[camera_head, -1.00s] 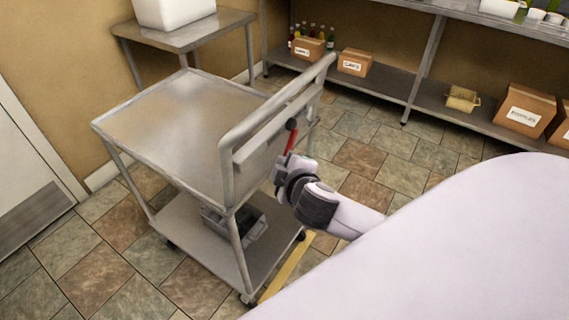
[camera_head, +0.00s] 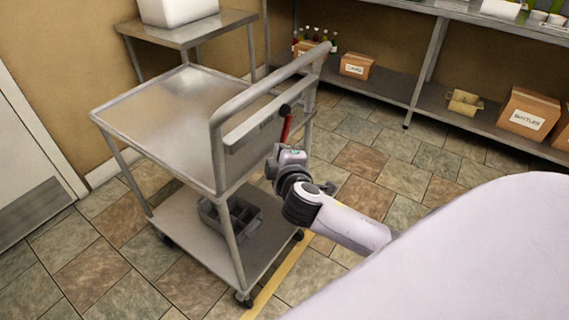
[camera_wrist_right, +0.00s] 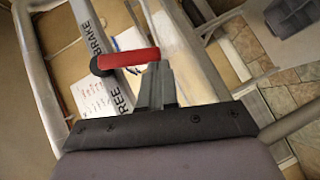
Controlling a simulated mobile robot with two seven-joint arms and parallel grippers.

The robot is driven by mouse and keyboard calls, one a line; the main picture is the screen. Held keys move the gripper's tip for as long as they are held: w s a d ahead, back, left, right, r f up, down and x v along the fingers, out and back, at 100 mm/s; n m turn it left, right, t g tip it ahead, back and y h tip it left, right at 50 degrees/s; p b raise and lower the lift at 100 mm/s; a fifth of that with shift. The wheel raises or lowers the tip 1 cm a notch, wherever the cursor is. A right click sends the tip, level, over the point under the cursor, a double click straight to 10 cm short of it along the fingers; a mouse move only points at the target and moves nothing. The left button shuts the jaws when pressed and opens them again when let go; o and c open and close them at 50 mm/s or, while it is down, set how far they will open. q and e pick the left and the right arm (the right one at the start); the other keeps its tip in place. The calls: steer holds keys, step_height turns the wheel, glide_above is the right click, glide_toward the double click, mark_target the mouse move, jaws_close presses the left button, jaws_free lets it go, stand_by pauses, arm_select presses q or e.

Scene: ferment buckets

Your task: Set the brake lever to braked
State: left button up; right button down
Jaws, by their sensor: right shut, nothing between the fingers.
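The brake lever (camera_head: 286,127) is on the handle end of a metal cart. It has a red grip and a dark round pivot at its top, and it hangs down, slightly tilted. In the right wrist view the red grip (camera_wrist_right: 128,59) lies crosswise just beyond the fingertips. A panel behind it carries the words BRAKE (camera_wrist_right: 97,37) and FREE (camera_wrist_right: 122,92). My right gripper (camera_wrist_right: 158,70) is shut and empty, with its tips at the grip's right part; I cannot tell whether they touch. In the head view my right gripper (camera_head: 275,160) is below the lever. My left gripper is not in view.
The cart (camera_head: 165,105) has a bare top and a grey divided bin (camera_head: 232,217) on its lower shelf. A side table (camera_head: 190,30) with a white container stands behind it. Shelving (camera_head: 390,85) with boxes runs along the back right. Tiled floor is clear between.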

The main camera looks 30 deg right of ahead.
arm_select(q)
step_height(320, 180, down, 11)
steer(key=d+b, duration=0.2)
steer(key=b, duration=1.1)
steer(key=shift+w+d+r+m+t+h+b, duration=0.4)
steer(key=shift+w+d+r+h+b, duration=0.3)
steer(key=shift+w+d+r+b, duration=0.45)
arm_select(e)
steer(key=w+d+f+n+t+h, duration=0.2)
steer(key=d+n+t, duration=0.4)
steer(key=shift+w+f+n, duration=0.25)
steer(key=shift+f+n, duration=0.05)
steer(key=shift+f, duration=0.05)
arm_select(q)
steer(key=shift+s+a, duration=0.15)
arm_select(e)
steer(key=shift+a+f, duration=0.1)
steer(key=shift+f, duration=0.05)
